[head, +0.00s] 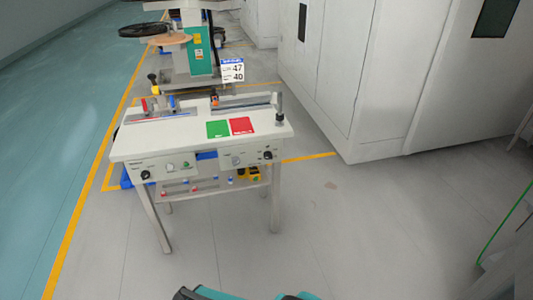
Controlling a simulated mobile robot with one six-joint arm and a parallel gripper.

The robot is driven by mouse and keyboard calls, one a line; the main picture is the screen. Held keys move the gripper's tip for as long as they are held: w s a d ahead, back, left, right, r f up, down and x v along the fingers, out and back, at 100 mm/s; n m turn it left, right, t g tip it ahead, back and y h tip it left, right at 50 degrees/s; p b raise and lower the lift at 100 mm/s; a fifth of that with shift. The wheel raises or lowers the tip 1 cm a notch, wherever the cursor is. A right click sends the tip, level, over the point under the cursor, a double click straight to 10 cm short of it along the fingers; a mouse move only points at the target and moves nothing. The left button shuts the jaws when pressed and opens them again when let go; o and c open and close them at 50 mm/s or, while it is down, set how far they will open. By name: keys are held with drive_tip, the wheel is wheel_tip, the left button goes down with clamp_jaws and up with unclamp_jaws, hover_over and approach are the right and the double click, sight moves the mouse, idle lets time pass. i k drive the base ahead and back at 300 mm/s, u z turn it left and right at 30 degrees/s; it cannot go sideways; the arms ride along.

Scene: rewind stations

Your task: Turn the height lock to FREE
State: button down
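The rewind station (204,138) stands ahead of me, a pale bench on metal legs. Its front panel has a black knob at the left (145,174) and another black knob at the right (267,155), with small print too fine to read. A dark upright handle (280,108) stands at the right end of the top. My gripper is not in view; teal and black parts of my own body show at the bottom edge.
A green card (217,129) and a red card (241,126) lie on the bench top. A sign (232,70) reading 47 and 40 is behind it. Pale cabinets (350,80) line the right. The grey floor (340,230) in front and to the right is clear.

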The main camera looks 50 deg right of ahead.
sight(235, 161)
drive_tip(key=u, duration=1.1)
drive_tip(key=k, duration=0.1)
drive_tip(key=z, duration=2.5)
drive_tip(key=i, duration=0.6)
drive_tip(key=z, duration=0.1)
drive_tip(key=k, duration=0.55)
drive_tip(key=u, duration=0.1)
